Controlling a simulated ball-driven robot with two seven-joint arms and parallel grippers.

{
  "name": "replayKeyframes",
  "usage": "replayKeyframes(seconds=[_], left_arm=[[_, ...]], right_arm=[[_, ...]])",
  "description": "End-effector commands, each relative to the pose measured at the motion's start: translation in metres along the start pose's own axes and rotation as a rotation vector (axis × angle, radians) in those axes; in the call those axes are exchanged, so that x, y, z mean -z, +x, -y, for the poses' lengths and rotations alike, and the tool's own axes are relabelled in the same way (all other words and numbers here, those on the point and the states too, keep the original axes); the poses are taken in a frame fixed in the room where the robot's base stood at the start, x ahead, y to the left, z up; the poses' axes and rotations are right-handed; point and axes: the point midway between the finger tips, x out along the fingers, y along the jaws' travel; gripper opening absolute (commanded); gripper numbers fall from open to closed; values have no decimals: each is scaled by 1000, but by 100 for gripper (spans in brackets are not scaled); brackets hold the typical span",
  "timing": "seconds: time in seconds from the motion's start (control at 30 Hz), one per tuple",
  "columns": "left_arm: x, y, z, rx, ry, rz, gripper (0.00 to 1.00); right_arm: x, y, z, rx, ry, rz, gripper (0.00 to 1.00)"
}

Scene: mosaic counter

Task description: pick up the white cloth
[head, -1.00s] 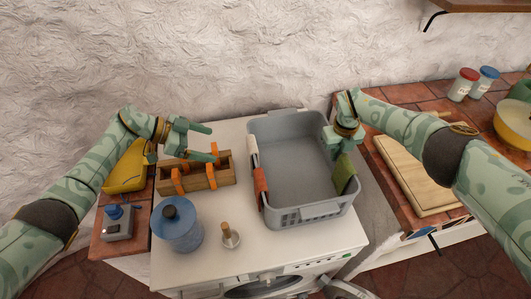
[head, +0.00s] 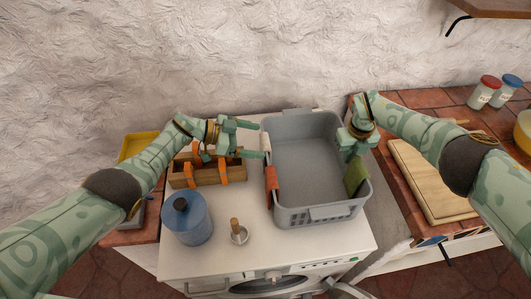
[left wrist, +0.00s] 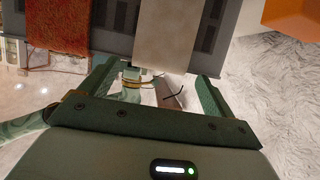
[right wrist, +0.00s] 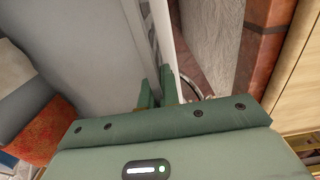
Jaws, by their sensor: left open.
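The white cloth (left wrist: 165,35) hangs over the grey basket's wall in the left wrist view. In the head view my left gripper mostly hides it. My left gripper (head: 259,140) is open at the basket's left rim. In the left wrist view its fingers (left wrist: 157,75) are spread wide, with the cloth ahead between their lines; I see no grip on it. The grey basket (head: 318,215) stands on the white machine. My right gripper (head: 352,150) is at the right rim, near a green cloth (head: 356,175). In the right wrist view its fingers (right wrist: 157,90) are close together, with nothing visible between them.
An orange-red cloth (head: 271,183) hangs beside the white one on the left rim. A wooden box (head: 207,175) with orange handles sits under my left arm. A board (head: 430,180) lies right.

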Motion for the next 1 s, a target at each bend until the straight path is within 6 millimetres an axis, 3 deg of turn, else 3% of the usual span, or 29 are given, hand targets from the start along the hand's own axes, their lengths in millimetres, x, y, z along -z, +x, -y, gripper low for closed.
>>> replayKeyframes(seconds=[0.3, 0.37, 0.53, 0.87, 1.0], left_arm=[[0, 7, -1, -2, 0, 2, 89], [0, 7, -1, -2, 0, 1, 75], [0, 7, -1, -2, 0, 1, 29], [2, 5, 0, 0, 1, 2, 29], [13, 0, 1, 2, 6, 2, 29]], right_arm=[[0, 0, 0, 0, 1, 0, 0], [0, 0, 0, 0, 1, 0, 0], [0, 0, 0, 0, 1, 0, 0], [0, 0, 0, 0, 0, 0, 0], [0, 0, 0, 0, 0, 0, 0]])
